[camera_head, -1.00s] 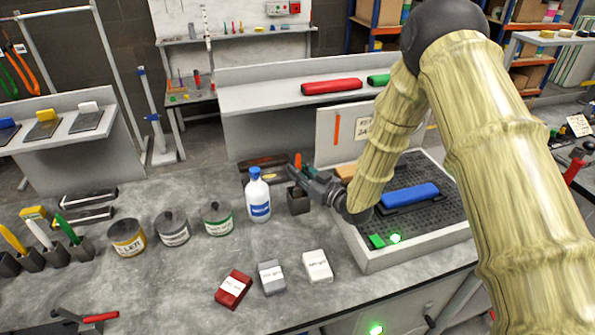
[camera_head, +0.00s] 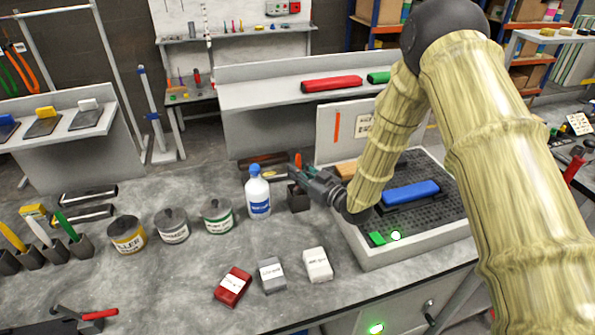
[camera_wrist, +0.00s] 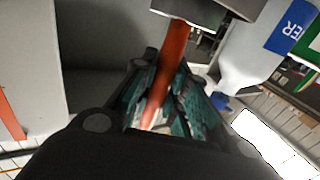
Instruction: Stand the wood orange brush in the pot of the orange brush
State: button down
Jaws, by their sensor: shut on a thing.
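The orange brush (camera_wrist: 172,70) is between the fingers of my gripper (camera_wrist: 165,100), which is shut on it. In the head view, only a short orange piece (camera_head: 298,159) shows above my gripper (camera_head: 303,172). The dark square pot (camera_head: 298,199) stands on the bench directly below, right of the white bottle. In the wrist view, the brush's far end meets the grey pot (camera_wrist: 208,9) at the top edge. I cannot tell how deep it sits in it. The bristles are hidden.
The white, blue-capped bottle (camera_head: 258,195) stands close left of the pot. The perforated tray (camera_head: 425,222) with a blue block is to the right. Several tins, small boxes and pots with other brushes stand on the bench.

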aim_at(297, 153)
jog(key=shift+f+b, duration=0.4)
jog(key=shift+f, duration=0.15)
dwell(0.4)
jog(key=c, duration=1.3)
grip_release()
jog(key=shift+c, duration=0.2)
jog(key=shift+r, duration=0.15)
notch_tip(297, 153, up, 10)
jog(key=shift+f, duration=0.1)
